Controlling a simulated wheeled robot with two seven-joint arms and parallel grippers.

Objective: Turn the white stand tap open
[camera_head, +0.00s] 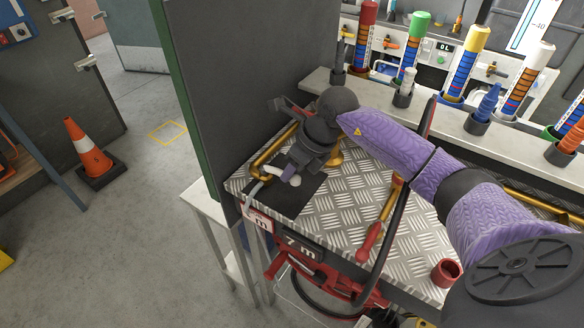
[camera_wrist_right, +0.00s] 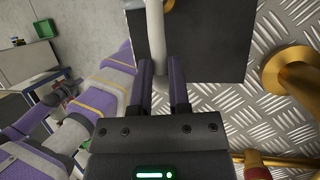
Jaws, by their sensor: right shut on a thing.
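The white stand tap (camera_head: 255,190) is at the left end of the metal-plated bench, over a dark square mat (camera_head: 290,203). My right gripper (camera_head: 290,174) reaches down to it from the right. In the right wrist view, the white bar of the tap (camera_wrist_right: 156,35) runs down between the two purple fingers of the gripper (camera_wrist_right: 162,80), which are shut on it. The gripper and wrist hide part of the tap in the head view. How far the tap is turned cannot be told.
A brass pipe (camera_head: 273,150) lies behind the tap, against the dark panel (camera_head: 262,75). A red and brass nozzle (camera_head: 369,240) and a red cup (camera_head: 446,272) are to the right on the bench. A black hose curves over the front edge. A cone (camera_head: 88,150) stands on the floor.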

